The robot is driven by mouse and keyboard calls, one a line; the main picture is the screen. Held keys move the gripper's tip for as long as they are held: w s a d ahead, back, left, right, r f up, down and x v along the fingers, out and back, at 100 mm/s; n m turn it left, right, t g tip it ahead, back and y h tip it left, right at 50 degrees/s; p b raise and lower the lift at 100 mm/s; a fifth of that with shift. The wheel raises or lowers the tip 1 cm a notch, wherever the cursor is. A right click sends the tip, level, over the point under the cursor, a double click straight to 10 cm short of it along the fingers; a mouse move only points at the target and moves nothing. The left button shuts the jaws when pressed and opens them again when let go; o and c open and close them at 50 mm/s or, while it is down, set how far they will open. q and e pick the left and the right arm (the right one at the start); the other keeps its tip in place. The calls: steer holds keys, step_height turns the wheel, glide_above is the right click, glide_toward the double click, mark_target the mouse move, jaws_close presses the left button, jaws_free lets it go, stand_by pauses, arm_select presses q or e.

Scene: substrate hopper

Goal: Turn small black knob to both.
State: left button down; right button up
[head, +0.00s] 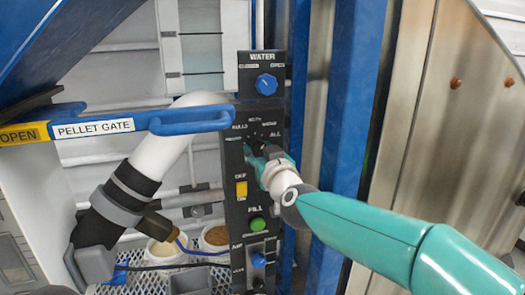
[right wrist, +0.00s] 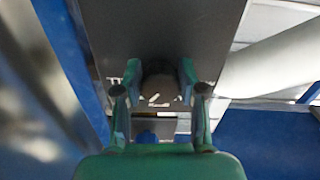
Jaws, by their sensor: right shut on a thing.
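The small black knob (right wrist: 160,82) sits on the dark control panel and shows between my right gripper's fingers in the right wrist view. In the head view the gripper covers most of it, so where it points cannot be told. Printed position labels (head: 256,122) stand above it, one reading ALL at the right. My right gripper (head: 264,158) is at the panel, shut on the knob; its two green fingers (right wrist: 158,92) lie on either side of it in the right wrist view.
The blue WATER knob (head: 266,84) is above, and a yellow switch (head: 241,189) and green FILL button (head: 257,224) are below. A blue PELLET GATE handle (head: 190,121) juts out at the left. A blue post (head: 343,130) stands close at the right.

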steer(key=shift+w+d+r, duration=0.1)
steer(key=shift+d+r, duration=0.1)
steer(key=shift+r, duration=0.1)
steer(key=n+p, duration=0.2)
steer(key=p, duration=0.1)
steer(key=shift+r+n, duration=0.3)
steer(key=shift+n, duration=0.1)
steer(key=shift+n+p, duration=1)
steer(key=shift+n, duration=0.1)
steer(key=shift+n+p, duration=0.6)
steer(key=shift+n, duration=0.6)
steer(key=shift+f, duration=0.1)
steer(key=o, duration=1.1)
steer(key=shift+a+f, duration=0.1)
steer(key=shift+o, duration=0.2)
steer(key=shift+f, duration=0.1)
